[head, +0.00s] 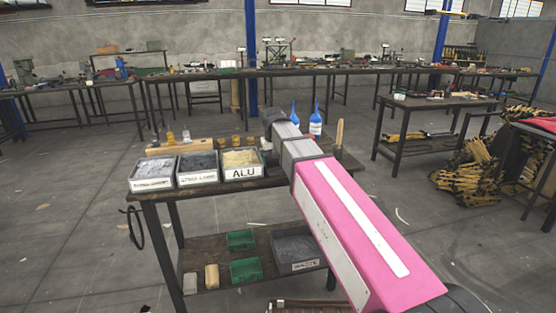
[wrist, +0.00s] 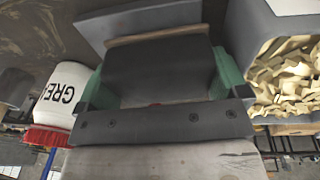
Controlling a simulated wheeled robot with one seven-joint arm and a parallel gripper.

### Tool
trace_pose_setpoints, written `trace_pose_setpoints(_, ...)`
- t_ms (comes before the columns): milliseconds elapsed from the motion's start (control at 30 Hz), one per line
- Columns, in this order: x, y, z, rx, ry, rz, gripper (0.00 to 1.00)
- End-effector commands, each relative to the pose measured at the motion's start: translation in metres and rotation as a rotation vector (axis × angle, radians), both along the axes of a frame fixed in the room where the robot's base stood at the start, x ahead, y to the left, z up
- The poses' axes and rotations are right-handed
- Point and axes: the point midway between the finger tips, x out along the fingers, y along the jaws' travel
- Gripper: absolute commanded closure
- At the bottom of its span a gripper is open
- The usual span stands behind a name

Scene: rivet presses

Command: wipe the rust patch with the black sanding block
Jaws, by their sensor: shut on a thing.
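My gripper (wrist: 163,78) shows in the wrist view, its green fingers shut on the black sanding block (wrist: 155,68). The block is a dark, wide piece with a tan strip along its far edge. A grey flat surface shows just beyond that strip; I cannot tell whether they touch. In the head view my pink arm reaches over the near table (head: 270,185), and the gripper and block are hidden behind it. I cannot make out the rust patch in either view.
On the table stand several labelled bins, including the ALU bin (head: 243,163), and blue bottles (head: 315,125). The wrist view shows a white pot (wrist: 62,95) at left, a red brush-like thing (wrist: 45,137) below it, and a bin of yellowish chips (wrist: 287,75) at right.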

Motion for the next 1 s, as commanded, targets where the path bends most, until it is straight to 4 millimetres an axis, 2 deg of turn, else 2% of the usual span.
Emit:
trace_pose_setpoints(33, -0.007, 0.027, -0.005, 0.098, 0.034, 0.018, 0.26)
trace_pose_setpoints(67, -0.007, 0.027, -0.005, 0.098, 0.034, 0.017, 0.26)
trace_pose_setpoints(500, 0.002, -0.002, -0.001, 0.098, 0.032, 0.017, 0.26)
trace_pose_setpoints(767, 0.004, -0.007, 0.001, 0.098, 0.030, 0.020, 0.26)
trace_pose_setpoints(1000, 0.008, -0.023, 0.002, 0.095, 0.030, 0.017, 0.26)
